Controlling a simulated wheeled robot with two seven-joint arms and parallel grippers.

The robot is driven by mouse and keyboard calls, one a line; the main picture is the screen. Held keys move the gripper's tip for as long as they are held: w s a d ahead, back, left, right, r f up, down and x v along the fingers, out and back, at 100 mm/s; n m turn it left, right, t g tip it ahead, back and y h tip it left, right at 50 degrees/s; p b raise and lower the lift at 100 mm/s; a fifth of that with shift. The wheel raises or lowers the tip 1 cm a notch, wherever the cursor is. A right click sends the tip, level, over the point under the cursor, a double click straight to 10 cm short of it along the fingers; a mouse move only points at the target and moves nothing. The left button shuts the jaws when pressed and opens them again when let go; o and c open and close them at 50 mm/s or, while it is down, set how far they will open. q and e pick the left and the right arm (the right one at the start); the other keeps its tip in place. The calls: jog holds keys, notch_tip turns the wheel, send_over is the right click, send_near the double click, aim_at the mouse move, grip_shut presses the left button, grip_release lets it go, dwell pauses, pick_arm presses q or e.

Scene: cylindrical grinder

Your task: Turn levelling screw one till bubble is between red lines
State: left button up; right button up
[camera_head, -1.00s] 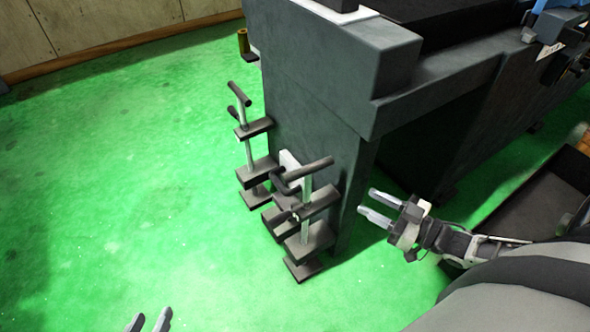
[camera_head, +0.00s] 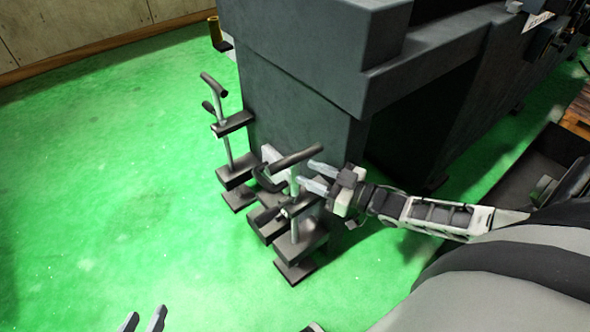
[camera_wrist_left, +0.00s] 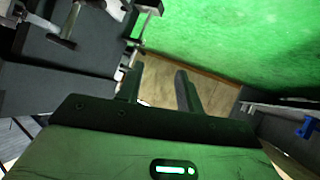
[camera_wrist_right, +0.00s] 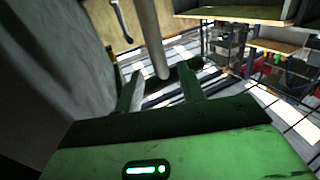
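The nearest levelling screw has a dark T-handle (camera_head: 292,159) on a grey upright shaft at the machine's corner. My right gripper (camera_head: 314,175) is beside this handle, its fingertips at the handle's right end. In the right wrist view, a grey bar (camera_wrist_right: 152,45) reaches between the spread fingers (camera_wrist_right: 160,88), with gaps at both sides. Another screw with a T-handle (camera_head: 213,85) stands further back, and more handles crowd behind the near one. My left gripper (camera_head: 143,320) is open and empty at the bottom edge, also in the left wrist view (camera_wrist_left: 158,85). I cannot make out a bubble or red lines.
The large dark grey machine (camera_head: 300,115) fills the middle and right. A small brass-coloured cylinder (camera_head: 215,32) is at its far corner. The green floor (camera_head: 120,190) is clear on the left. A dark tray (camera_head: 505,180) lies at the right.

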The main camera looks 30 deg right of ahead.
aim_at(295, 167)
pick_arm(q)
jog(key=shift+w+d+r+t+b, duration=0.2)
jog(key=shift+r+t+b, duration=0.25)
jog(key=shift+r, duration=0.2)
pick_arm(e)
jog(key=shift+x, duration=2.5)
grip_shut()
pick_arm(q)
jog(key=shift+s, duration=0.1)
